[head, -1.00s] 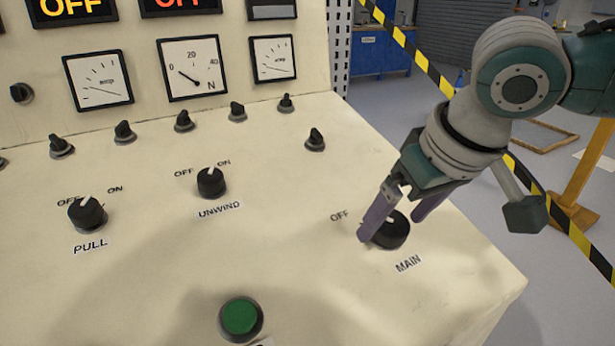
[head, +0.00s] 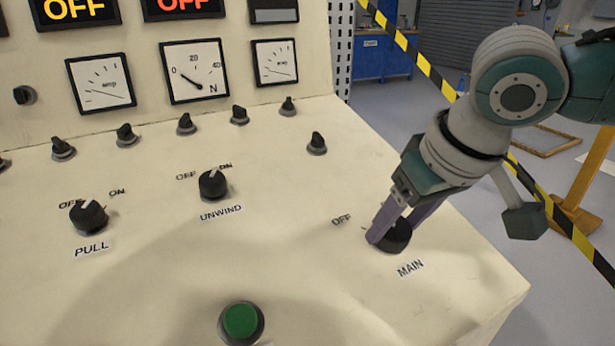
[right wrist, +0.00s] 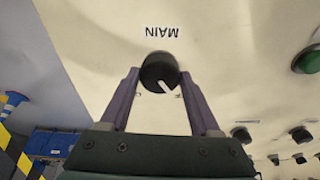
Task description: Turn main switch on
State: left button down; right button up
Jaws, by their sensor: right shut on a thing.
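The main switch (head: 400,238) is a round black knob on the cream sloping panel, above the MAIN label (head: 410,268). My right gripper (head: 391,231) reaches down over it and is shut on it, a finger on each side. In the right wrist view the knob (right wrist: 158,70) sits between the tips of the two purple fingers (right wrist: 160,86). Its white pointer line slants down and right there. The OFF label (head: 341,220) is left of the knob in the head view; the ON mark is hidden by my gripper. My left gripper is not in view.
The UNWIND knob (head: 212,185) and PULL knob (head: 89,217) are farther left. A green button (head: 241,322) is at the front, and a row of small black knobs lies behind. The panel's right edge is near my right gripper. Striped tape (head: 427,68) hangs behind.

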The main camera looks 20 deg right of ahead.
jog(key=shift+c, duration=0.7)
jog(key=shift+r+m+p, duration=0.15)
jog(key=shift+m+p, duration=0.15)
jog(key=shift+p, duration=0.3)
jog(key=m+h+p, duration=0.1)
jog(key=m+p, duration=0.5)
jog(key=p, duration=0.2)
jog(key=shift+a+r+m, duration=0.1)
jog(key=shift+a+m, duration=0.05)
jog(key=shift+m, duration=0.15)
jog(key=m+p, duration=0.3)
jog(key=shift+g, duration=0.3)
jog(key=shift+f+m+g+h+p, duration=0.15)
jog(key=shift+m+p, duration=0.25)
jog(key=shift+m, duration=0.55)
jog(key=shift+f+m+g+h+p, duration=0.15)
jog(key=shift+m+h+p, duration=0.15)
jog(key=shift+m, duration=0.65)
jog(key=shift+w, duration=0.1)
jog(key=o, duration=1.4)
